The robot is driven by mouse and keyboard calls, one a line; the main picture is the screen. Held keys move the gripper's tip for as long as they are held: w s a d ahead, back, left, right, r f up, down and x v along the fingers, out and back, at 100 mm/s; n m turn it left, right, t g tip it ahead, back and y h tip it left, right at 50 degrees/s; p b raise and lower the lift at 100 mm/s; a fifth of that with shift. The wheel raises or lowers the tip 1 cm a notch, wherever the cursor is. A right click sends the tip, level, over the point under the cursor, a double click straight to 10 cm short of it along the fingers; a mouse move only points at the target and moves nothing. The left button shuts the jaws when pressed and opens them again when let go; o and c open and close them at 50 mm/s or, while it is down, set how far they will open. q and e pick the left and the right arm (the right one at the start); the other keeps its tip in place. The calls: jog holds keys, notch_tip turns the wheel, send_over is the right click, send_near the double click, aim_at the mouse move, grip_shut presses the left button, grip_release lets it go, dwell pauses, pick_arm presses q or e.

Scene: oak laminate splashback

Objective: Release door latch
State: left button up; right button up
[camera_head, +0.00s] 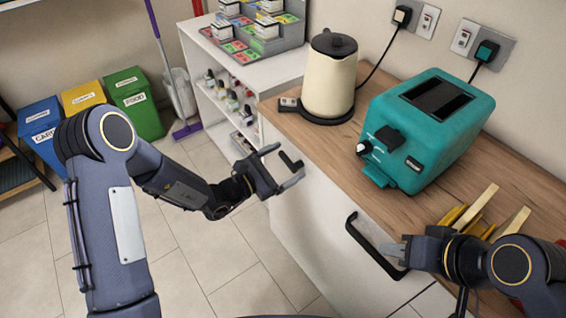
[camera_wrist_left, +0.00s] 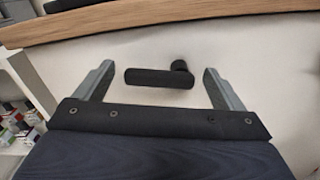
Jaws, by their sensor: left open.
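A short black lever latch (camera_head: 291,161) is on the white cabinet front, just below the wooden worktop. In the left wrist view the latch (camera_wrist_left: 160,77) lies level, with its round pivot at the right end. My left gripper (camera_head: 287,163) is open in front of it. In the left wrist view my left gripper (camera_wrist_left: 158,72) has a finger on either side of the latch, with gaps and no visible contact. My right gripper (camera_head: 394,250) is beside a long black bar handle (camera_head: 368,247) on the cabinet front. Its fingers are partly hidden, so I cannot tell their opening.
The wooden worktop (camera_head: 333,149) holds a cream kettle (camera_head: 330,80), a teal toaster (camera_head: 425,130) and a rack with bread slices (camera_head: 480,208). A white shelf unit (camera_head: 222,88) stands beyond the cabinet. Colored bins (camera_head: 136,103) stand by the wall.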

pick_arm(q)
jog(key=c, duration=1)
jog(key=n, duration=0.2)
jog(key=shift+f+n, duration=0.25)
jog(key=shift+n, duration=0.05)
jog(key=o, duration=1)
jog(key=v, duration=0.7)
jog(key=shift+s+a, duration=0.2)
jog(key=shift+a, duration=0.15)
jog(key=shift+r, duration=0.1)
